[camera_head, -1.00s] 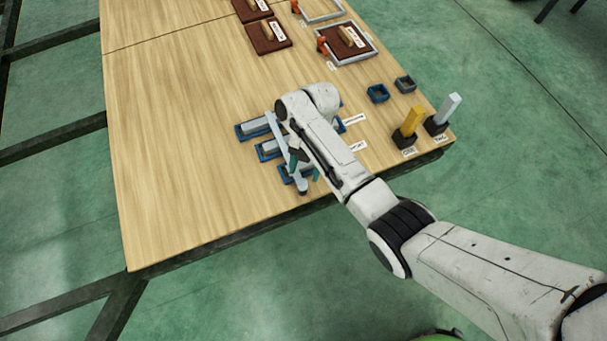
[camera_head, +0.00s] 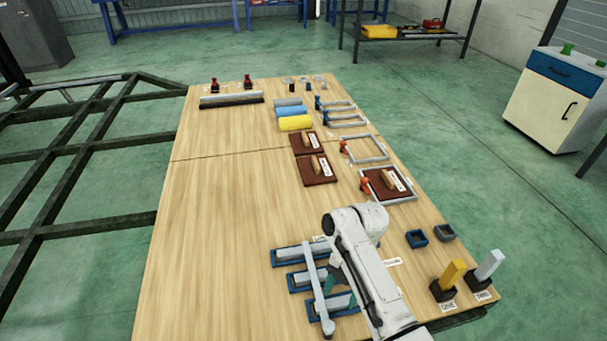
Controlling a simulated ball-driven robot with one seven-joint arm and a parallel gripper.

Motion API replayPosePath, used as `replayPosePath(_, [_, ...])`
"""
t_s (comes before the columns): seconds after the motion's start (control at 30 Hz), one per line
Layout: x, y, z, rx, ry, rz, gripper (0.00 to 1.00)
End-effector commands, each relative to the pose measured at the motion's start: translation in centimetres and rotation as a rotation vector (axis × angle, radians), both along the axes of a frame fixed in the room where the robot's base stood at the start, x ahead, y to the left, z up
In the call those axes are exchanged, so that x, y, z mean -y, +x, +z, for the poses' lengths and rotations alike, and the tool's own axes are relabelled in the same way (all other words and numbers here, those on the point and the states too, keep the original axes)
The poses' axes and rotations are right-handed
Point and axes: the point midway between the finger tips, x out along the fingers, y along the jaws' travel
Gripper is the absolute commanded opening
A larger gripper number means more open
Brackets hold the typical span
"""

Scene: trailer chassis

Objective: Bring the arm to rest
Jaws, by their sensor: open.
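My arm reaches in from the lower right over the near end of the wooden table (camera_head: 215,240). My gripper (camera_head: 327,287) is open, low over the blue holders (camera_head: 283,262) that lie in a row there. Grey bars (camera_head: 292,253) lie in these holders. The wrist and a long pale grey piece across the holders hide part of them. I cannot tell whether the gripper touches anything. Nothing is visibly held in it.
Right of the arm stand a yellow block (camera_head: 453,273) and a grey block (camera_head: 489,264) in dark bases, and two small open boxes (camera_head: 417,239). Brown boards (camera_head: 316,170) and frames (camera_head: 366,149) lie farther back. The table's left side is clear.

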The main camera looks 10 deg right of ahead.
Motion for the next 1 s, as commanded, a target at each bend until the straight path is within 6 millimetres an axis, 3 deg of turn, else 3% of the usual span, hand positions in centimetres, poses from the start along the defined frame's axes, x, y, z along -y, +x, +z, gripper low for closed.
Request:
replayPosePath(0.17, [-0.1, -0.5, 0.1, -0.005, -0.011, -0.038, 0.59])
replayPosePath(0.27, [-0.3, -2.1, 0.2, -0.02, -0.047, -0.166, 0.59])
replayPosePath(0.47, [0.1, -7.5, 1.2, -0.065, -0.163, -0.625, 0.59])
replayPosePath(0.67, [1.8, -13.6, 3.6, -0.107, -0.271, -1.141, 0.59])
replayPosePath(1.0, [6.9, -24.1, 11.0, -0.14, -0.373, -2.008, 0.59])
